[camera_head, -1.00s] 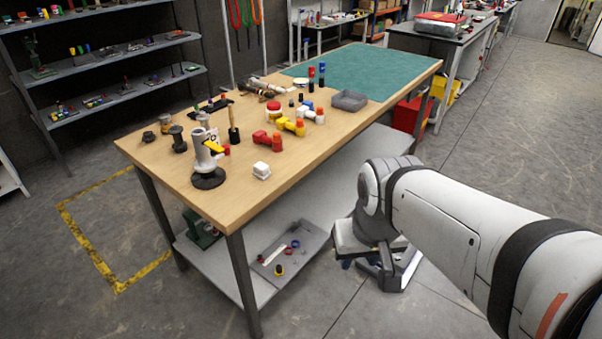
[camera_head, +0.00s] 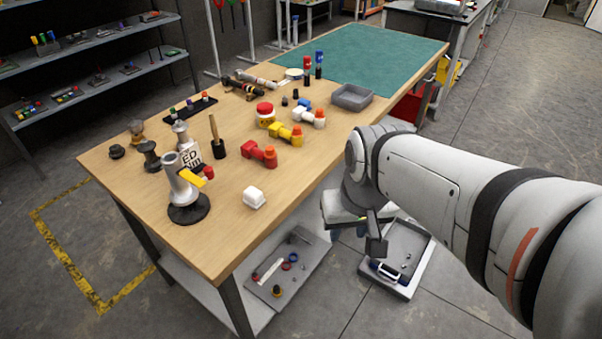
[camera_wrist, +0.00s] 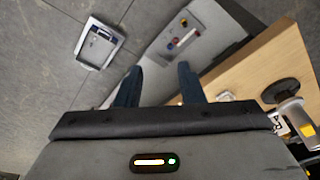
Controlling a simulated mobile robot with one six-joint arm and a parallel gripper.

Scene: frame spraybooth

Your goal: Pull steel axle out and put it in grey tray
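A small grey tray (camera_head: 352,97) sits on the workbench by the green mat's near edge and looks empty. I cannot pick out the steel axle with certainty. A grey-white upright cylinder on a round black base, with a yellow part, stands at the bench's near left (camera_head: 184,190); it also shows at the right of the wrist view (camera_wrist: 290,112). Slender metallic and dark parts (camera_head: 247,84) lie at the back. My gripper is open and empty, its two dark blue fingers apart in the wrist view (camera_wrist: 160,84). It hangs beside the bench's right side, below the top.
Red, yellow and white fittings (camera_head: 285,135), a white block (camera_head: 254,197) and a brush-like tool (camera_head: 217,145) crowd the bench (camera_head: 310,160). A parts tray (camera_head: 262,285) lies on the lower shelf. Another tray (camera_head: 412,282) stands on the floor below my gripper.

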